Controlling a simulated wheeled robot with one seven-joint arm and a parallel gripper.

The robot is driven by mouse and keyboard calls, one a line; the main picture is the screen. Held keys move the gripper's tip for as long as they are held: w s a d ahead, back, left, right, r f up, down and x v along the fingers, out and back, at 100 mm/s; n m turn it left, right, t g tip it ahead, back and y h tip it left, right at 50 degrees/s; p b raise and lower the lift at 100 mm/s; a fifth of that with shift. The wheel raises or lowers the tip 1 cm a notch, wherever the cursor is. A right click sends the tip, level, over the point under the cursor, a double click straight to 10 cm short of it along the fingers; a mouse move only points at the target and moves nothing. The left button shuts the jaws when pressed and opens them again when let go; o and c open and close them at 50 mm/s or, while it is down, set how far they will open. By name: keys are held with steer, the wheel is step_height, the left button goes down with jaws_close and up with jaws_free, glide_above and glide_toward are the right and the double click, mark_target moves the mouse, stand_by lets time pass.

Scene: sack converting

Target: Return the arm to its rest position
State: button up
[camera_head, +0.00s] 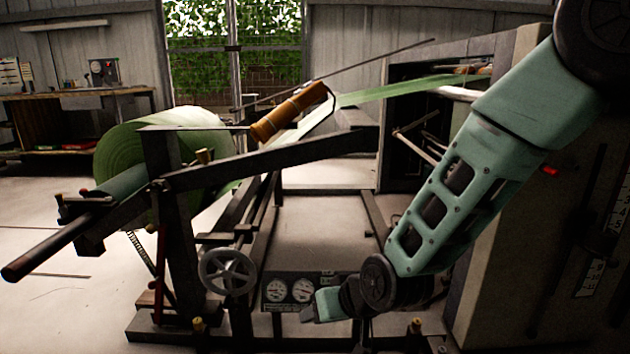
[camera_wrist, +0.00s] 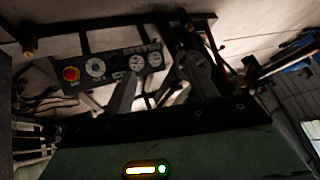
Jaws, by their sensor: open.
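My arm (camera_head: 465,190), pale green with dark joints, reaches down from the upper right in the head view and bends at a dark elbow joint. Its end, my gripper (camera_head: 322,305), is low in the middle, in front of the gauge panel, and partly dark. In the wrist view the two grey fingers of my gripper (camera_wrist: 160,88) stand apart with nothing held between them. The gauge panel (camera_wrist: 110,68) with its red button lies beyond them. Whether the fingers touch anything cannot be told.
The unwind stand holds a green roll (camera_head: 125,150) on a dark bar (camera_head: 45,250). A handwheel (camera_head: 228,271) is left of my gripper. An orange cylinder (camera_head: 288,112) sits by the green web (camera_head: 400,90). The machine cabinet (camera_head: 535,200) stands right, close behind my arm. Open floor is left.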

steer(key=s+d+r+n+g+h, duration=0.1)
steer(key=s+d+r+g, duration=0.2)
steer(key=s, duration=0.5)
steer(key=s+d+r+n+g+h, duration=0.1)
steer(key=s+d+r+h, duration=0.15)
steer(key=s+d, duration=0.4)
steer(key=s+d+r+n+g+h, duration=0.15)
steer(key=s+r, duration=0.25)
steer(key=s, duration=0.6)
step_height(320, 180, up, 38)
steer(key=d+p, duration=0.1)
steer(key=p, duration=3.7)
steer(key=shift+s, duration=0.15)
steer(key=shift+g, duration=0.25)
